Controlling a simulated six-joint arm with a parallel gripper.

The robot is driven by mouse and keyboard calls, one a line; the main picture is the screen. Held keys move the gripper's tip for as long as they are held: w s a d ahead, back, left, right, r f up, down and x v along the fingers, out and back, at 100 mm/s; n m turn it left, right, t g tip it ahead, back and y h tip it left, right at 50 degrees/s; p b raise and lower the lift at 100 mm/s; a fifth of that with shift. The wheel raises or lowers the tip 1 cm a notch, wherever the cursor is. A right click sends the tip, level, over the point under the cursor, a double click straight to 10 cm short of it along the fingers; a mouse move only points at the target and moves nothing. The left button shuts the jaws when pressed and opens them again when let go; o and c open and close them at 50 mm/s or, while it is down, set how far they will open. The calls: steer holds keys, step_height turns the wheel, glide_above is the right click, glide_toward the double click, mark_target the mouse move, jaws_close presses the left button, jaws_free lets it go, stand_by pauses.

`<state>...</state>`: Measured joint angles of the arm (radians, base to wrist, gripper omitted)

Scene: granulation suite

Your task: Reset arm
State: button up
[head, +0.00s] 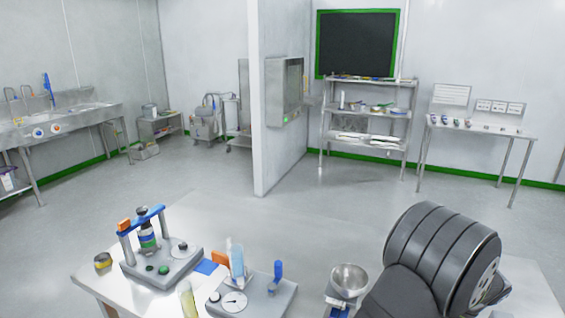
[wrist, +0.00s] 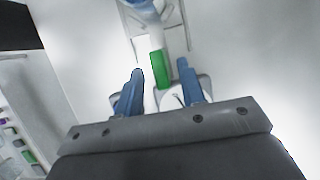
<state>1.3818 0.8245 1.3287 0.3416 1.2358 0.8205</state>
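My gripper (wrist: 160,68) shows in the wrist view, with two blue fingers pointing up the picture. The fingers stand apart with gaps on both sides, and nothing is clamped between them. A green block-like part (wrist: 160,70) shows in the gap between the fingers, seemingly beyond them. In the head view my dark grey arm fills the lower right, and the gripper itself does not show there.
The bench (head: 100,283) holds a stand with a blue top bar (head: 150,219), a grey device with a blue handle (head: 278,278), a metal bowl (head: 349,280) and a yellow-lidded jar (head: 103,261). A shelf rack (head: 366,124) and side table (head: 478,130) stand behind.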

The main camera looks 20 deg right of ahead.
stand_by(0.3)
steer(key=shift+s+d+r, duration=0.15)
steer(key=shift+r, duration=0.05)
steer(key=v, duration=1.7)
steer(key=x, duration=1.6)
steer(key=shift+f, duration=0.35)
steer(key=w+a, duration=0.3)
steer(key=shift+w+a+f, duration=0.3)
steer(key=shift+w+a, duration=0.05)
steer(key=shift+w, duration=0.05)
steer(key=shift+w+a, duration=0.45)
steer(key=shift+o, duration=0.4)
